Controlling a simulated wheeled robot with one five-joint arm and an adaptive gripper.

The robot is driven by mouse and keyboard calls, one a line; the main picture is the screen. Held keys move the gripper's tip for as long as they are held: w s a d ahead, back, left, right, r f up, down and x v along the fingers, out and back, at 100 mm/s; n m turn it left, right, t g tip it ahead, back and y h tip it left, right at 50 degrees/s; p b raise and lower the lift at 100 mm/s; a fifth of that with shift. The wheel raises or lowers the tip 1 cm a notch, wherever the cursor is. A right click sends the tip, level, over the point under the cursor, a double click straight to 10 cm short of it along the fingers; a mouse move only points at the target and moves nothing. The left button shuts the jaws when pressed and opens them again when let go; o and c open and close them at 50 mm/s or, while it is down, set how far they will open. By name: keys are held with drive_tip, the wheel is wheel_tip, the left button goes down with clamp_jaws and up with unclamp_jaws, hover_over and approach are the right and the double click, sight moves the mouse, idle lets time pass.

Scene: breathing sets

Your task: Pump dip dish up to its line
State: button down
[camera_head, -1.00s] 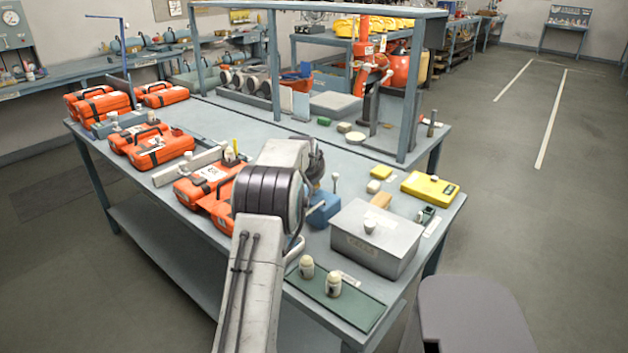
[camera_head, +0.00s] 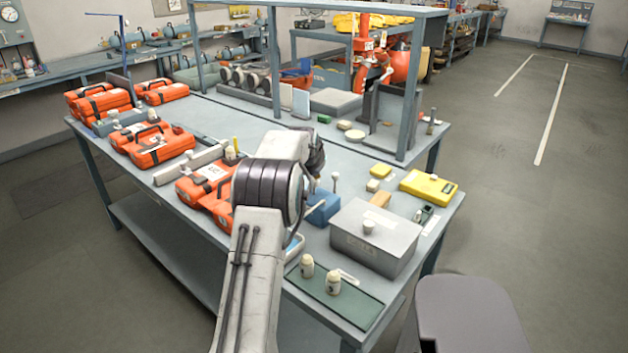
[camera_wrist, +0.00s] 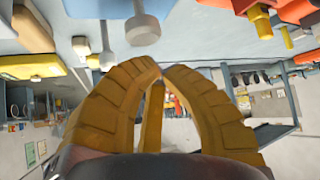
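My gripper (camera_wrist: 161,68) shows in the wrist view with curved yellow fingers whose tips meet; I see nothing held between them. In the head view my arm hides it. A blue block (camera_head: 322,208) stands just right of my arm, with a pale round-headed knob (camera_head: 335,178) beside or on it. In the wrist view, which looks upside down, a blue body with a grey knob (camera_wrist: 142,29) lies close above the fingertips, apart from them. I cannot tell which thing is the dip dish, and no fill line is readable.
A grey lidded box (camera_head: 375,238) stands to the right. Two small pale bottles (camera_head: 307,266) stand on a green mat (camera_head: 358,309) at the front. Orange cases (camera_head: 160,148) fill the left side. A yellow case (camera_head: 429,188) and a shelf post (camera_head: 414,90) lie beyond.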

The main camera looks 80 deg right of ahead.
sight(312, 179)
drive_tip(key=shift+r+p, duration=1.7)
drive_tip(key=shift+r, duration=0.65)
